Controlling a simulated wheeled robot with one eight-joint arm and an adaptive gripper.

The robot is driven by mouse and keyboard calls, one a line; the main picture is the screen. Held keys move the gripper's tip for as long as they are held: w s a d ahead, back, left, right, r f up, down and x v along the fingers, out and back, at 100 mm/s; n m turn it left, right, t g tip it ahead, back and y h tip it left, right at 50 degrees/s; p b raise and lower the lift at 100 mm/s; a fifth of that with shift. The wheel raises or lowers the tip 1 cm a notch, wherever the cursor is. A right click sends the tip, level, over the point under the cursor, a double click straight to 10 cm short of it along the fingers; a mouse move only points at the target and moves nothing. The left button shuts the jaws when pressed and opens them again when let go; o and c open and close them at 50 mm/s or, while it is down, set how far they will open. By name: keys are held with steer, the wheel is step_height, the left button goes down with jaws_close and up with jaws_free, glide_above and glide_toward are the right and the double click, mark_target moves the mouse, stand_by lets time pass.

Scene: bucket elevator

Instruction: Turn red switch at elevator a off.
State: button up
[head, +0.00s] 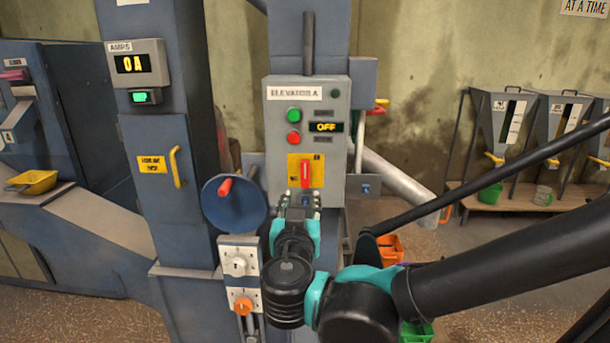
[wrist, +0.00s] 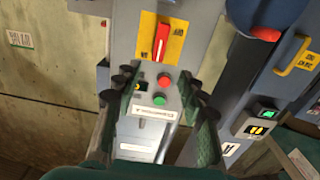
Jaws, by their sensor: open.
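The elevator A control box (head: 342,100) is a grey panel on the blue column. Its red switch (head: 305,172) is a red handle on a yellow plate, standing vertical. The switch also shows in the wrist view (wrist: 161,42), where the panel appears upside down. Above the plate are a green button (head: 293,115), a red button (head: 293,138) and a display (head: 326,127) reading OFF. My gripper (head: 298,200) is just below the switch in the head view. In the wrist view, its open, empty fingers (wrist: 160,80) stand apart, with the switch beyond their tips.
A blue wheel with a red knob (head: 234,203) stands close left of my gripper, above a plate with dials (head: 240,265). An ammeter (head: 134,64) reads 0 A. A slanted pipe (head: 400,185) lies right of the box. Hoppers (head: 503,120) stand farther right.

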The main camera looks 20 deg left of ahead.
mark_target(305, 174)
steer(key=x, duration=1.4)
steer(key=shift+w+d, duration=0.1)
steer(key=shift+c, duration=0.4)
jaws_close()
